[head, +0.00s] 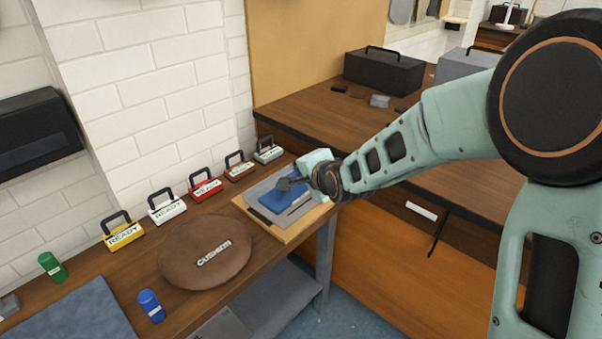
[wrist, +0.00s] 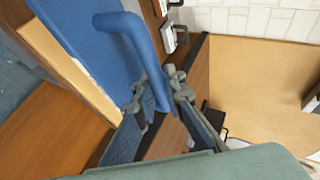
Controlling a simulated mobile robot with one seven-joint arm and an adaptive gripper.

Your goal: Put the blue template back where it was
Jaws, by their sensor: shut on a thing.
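The blue template (head: 281,199) is a flat blue plate over a grey panel on a light wooden board (head: 279,236), at the far right end of the bench. In the wrist view its plate (wrist: 88,42) fills the upper left and its bent blue handle (wrist: 143,42) rises from it. My gripper (head: 290,184) is shut on the handle; its fingers (wrist: 163,92) also show in the wrist view. My gripper hides part of the template. I cannot tell whether the plate touches the grey panel.
A row of handled blocks in yellow (head: 123,235), white (head: 168,212), red (head: 206,190), brown and grey lines the wall. Green (head: 52,267) and blue (head: 151,306) cylinders stand nearer the blue-grey mat (head: 70,318).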

